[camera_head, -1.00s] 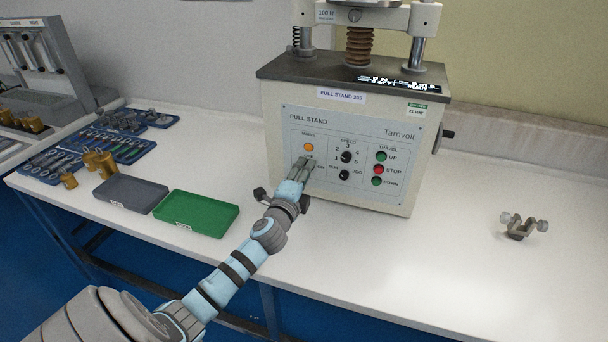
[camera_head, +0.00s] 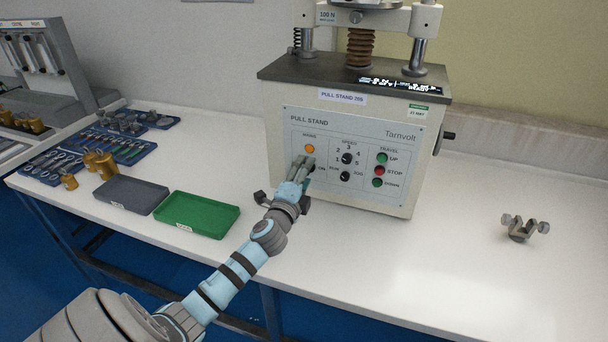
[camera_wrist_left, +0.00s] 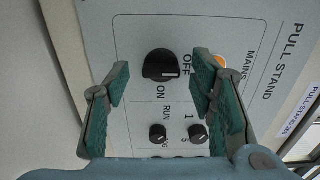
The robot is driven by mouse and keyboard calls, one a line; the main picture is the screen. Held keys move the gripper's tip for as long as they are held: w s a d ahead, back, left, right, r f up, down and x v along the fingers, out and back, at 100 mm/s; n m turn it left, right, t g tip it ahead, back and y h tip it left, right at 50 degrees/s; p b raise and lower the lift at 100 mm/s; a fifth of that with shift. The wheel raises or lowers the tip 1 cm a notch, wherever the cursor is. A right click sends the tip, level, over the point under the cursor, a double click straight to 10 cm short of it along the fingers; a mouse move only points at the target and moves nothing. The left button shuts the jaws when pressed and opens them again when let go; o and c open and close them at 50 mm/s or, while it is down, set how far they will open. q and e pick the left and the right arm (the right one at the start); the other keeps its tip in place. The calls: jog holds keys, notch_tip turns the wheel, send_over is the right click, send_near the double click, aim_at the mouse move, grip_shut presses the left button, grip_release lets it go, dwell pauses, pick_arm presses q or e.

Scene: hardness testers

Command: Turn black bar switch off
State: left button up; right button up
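The black bar switch (camera_wrist_left: 160,65) is on the pull stand's front panel (camera_wrist_left: 130,30), with OFF printed to its right and ON below it in the left wrist view. Its bar lies roughly level there, with a pale mark toward the OFF side. My left gripper (camera_head: 303,164) is at the panel, below the orange lamp (camera_head: 309,149), and hides the switch in the head view. In the left wrist view its two green-padded fingers (camera_wrist_left: 160,88) are spread either side of the switch, with gaps to it. My right gripper is not in view.
Two small knobs (camera_head: 346,158) and the travel buttons (camera_head: 380,171) are right of my gripper on the panel. A green tray (camera_head: 197,213) and a grey tray (camera_head: 132,194) lie left on the white table. A metal clamp piece (camera_head: 524,228) stands at the right.

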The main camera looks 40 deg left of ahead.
pick_arm(q)
jog(key=v, duration=1.2)
